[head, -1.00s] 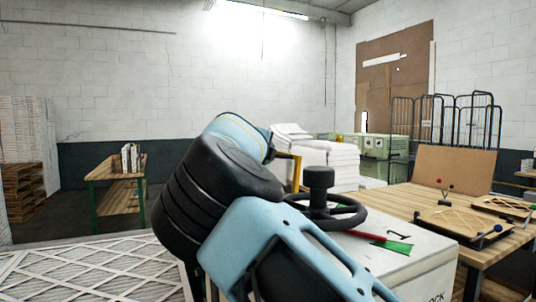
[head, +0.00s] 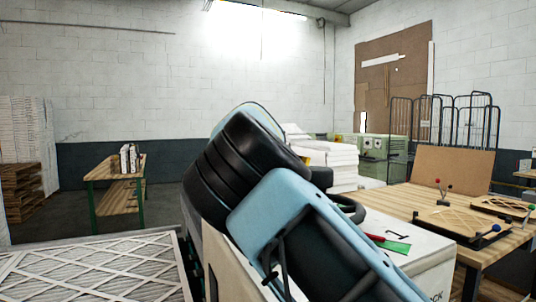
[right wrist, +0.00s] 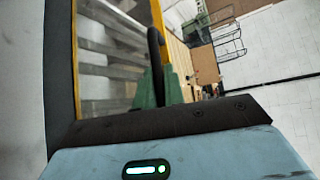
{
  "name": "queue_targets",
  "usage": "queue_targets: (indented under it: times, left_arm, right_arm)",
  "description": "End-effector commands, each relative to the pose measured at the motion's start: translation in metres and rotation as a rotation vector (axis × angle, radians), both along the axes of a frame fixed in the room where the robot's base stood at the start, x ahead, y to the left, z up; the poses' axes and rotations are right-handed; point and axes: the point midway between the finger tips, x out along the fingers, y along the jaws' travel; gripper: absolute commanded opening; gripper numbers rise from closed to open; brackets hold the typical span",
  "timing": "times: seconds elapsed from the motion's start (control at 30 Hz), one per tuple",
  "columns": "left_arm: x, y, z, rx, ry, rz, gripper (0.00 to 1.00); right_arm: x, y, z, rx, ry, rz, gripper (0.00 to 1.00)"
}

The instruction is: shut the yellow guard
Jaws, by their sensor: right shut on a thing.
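The yellow guard (right wrist: 158,14) shows in the right wrist view as a yellow frame around a see-through panel, with grey slats visible through it. A black curved handle (right wrist: 154,45) stands at its edge. My right gripper (right wrist: 160,90) has its green fingertips shut on this handle. In the head view my blue and black right arm covers the middle, hiding the gripper and nearly all of the guard; only a small yellow bit shows beside the arm. How far open the guard stands cannot be told. My left gripper is not in view.
A white box-shaped machine top (head: 425,246) with a green patch, a red stick and a partly hidden black handwheel (head: 350,207) is right of my arm. A wooden table (head: 415,200) with fixtures stands behind. Framed filters (head: 90,270) lie at the front left.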

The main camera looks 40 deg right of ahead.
Motion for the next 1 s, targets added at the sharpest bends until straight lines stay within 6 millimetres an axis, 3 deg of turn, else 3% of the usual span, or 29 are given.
queue_targets:
  times: [0.5, 0.7, 1.0]
  left_arm:
    - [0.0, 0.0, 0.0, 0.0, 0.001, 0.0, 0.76]
    - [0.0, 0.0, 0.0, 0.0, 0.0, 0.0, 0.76]
    - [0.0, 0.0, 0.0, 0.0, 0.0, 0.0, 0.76]
  right_arm:
    - [-0.024, -0.074, -0.016, -0.011, 0.001, -0.001, 0.0]
    - [-0.028, -0.088, -0.022, -0.013, 0.003, -0.001, 0.0]
    - [-0.03, -0.094, -0.026, -0.013, 0.003, 0.001, 0.0]
